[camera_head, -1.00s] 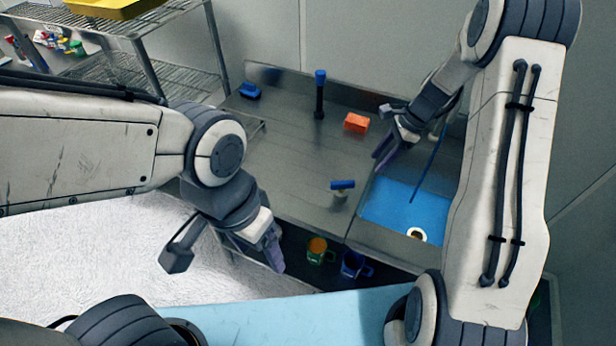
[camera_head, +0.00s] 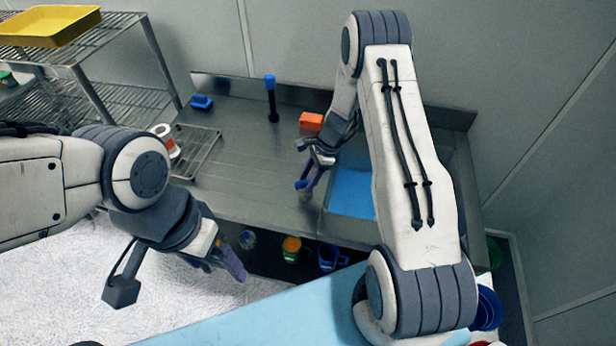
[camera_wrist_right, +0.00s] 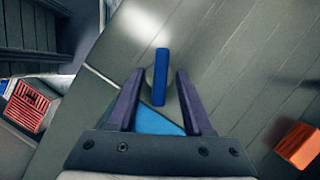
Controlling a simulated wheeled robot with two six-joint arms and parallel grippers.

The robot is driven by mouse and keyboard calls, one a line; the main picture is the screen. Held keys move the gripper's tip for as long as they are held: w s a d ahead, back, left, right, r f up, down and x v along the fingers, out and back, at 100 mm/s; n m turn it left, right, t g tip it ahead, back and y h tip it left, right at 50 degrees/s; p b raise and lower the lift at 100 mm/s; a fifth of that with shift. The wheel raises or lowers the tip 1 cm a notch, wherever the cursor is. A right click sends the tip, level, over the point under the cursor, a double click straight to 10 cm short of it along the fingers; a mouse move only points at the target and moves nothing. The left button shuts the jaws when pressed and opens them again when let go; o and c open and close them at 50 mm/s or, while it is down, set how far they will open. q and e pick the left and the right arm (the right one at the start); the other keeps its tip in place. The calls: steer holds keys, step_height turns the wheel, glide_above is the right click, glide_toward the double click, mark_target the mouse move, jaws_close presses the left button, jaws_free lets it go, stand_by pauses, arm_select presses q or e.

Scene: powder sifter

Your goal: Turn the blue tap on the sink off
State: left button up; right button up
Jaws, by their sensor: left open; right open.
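The tap's blue handle (camera_wrist_right: 161,78) is a straight bar, seen end-up between the open fingers of my right gripper (camera_wrist_right: 160,88) in the wrist view. There is a gap on both sides of it. In the head view my right gripper (camera_head: 313,176) is over the left edge of the sink (camera_head: 352,192), with the small blue handle (camera_head: 302,185) at its fingertips and partly hidden. The sink has a bright blue bottom. My left gripper (camera_head: 232,262) hangs empty, in front of the counter at the left, with its fingers open.
An orange block (camera_head: 311,121) and a blue-topped dark post (camera_head: 271,98) stand behind on the steel counter (camera_head: 235,150). A blue object (camera_head: 202,102) lies at the back left. Green-yellow (camera_head: 291,248) and blue (camera_head: 328,257) mugs are below the front edge.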

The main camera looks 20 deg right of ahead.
jaws_close()
steer(key=shift+w+n, duration=0.1)
steer(key=shift+n, duration=0.2)
steer(key=n+g+b, duration=0.2)
steer(key=n+b, duration=0.1)
steer(key=n, duration=0.2)
steer(key=shift+w+f, duration=0.1)
steer(key=shift+w, duration=0.05)
steer(key=n+g+h+b, duration=0.1)
steer(key=n, duration=0.2)
steer(key=shift+a+n, duration=0.1)
steer(key=shift+n, duration=0.2)
steer(key=shift+w+n+g+h+b, duration=0.1)
steer(key=shift+n+g+h+b, duration=0.45)
steer(key=shift+n, duration=0.75)
